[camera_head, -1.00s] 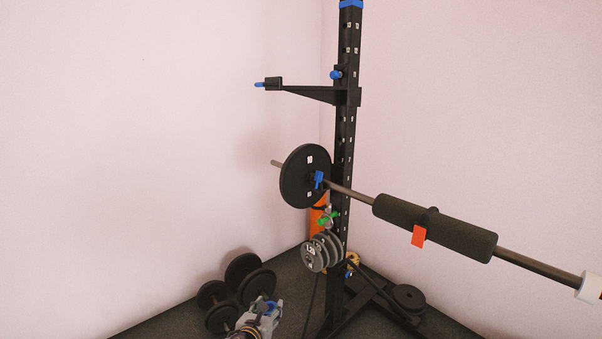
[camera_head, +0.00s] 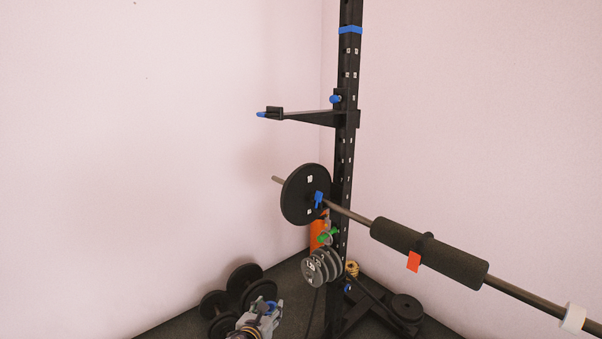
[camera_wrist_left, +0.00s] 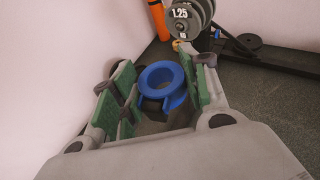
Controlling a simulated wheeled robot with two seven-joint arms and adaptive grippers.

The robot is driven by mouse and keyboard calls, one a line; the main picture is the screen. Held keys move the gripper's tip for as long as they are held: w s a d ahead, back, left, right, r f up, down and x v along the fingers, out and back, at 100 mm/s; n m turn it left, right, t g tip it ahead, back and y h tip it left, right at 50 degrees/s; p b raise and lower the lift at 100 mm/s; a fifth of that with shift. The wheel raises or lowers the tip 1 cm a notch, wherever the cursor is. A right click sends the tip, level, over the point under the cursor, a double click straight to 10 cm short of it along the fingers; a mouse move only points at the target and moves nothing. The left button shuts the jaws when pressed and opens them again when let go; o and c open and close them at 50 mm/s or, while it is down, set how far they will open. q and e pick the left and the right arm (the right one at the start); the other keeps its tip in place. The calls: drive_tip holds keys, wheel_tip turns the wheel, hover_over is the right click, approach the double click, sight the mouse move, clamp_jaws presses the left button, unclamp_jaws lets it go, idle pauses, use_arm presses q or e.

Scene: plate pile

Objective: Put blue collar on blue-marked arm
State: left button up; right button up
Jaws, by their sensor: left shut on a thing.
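The blue collar (camera_wrist_left: 162,76) is a thick open ring. In the left wrist view it sits between the green-padded fingers of my left gripper (camera_wrist_left: 158,88), which is shut on it. In the head view my left gripper (camera_head: 268,314) is low, left of the rack's foot and in front of the dumbbells, with a bit of the blue collar (camera_head: 271,304) showing. The blue-marked arm (camera_head: 300,117) is a black arm with a blue tip, sticking out left from the upright, well above my gripper. My right gripper is not in view.
The black rack upright (camera_head: 346,180) stands near the wall corner. A barbell (camera_head: 350,214) with a black plate (camera_head: 300,195) and foam pad (camera_head: 430,253) crosses below the arm. Grey plates (camera_head: 315,270) hang lower. Dumbbells (camera_head: 245,275) lie behind my gripper. Space left of the arm is clear.

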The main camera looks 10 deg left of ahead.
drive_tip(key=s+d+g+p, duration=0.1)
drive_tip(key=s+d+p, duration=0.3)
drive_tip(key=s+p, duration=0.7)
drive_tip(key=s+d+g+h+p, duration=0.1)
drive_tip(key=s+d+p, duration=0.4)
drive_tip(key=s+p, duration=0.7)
drive_tip(key=p, duration=0.3)
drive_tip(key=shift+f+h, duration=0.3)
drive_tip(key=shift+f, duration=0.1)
idle(0.4)
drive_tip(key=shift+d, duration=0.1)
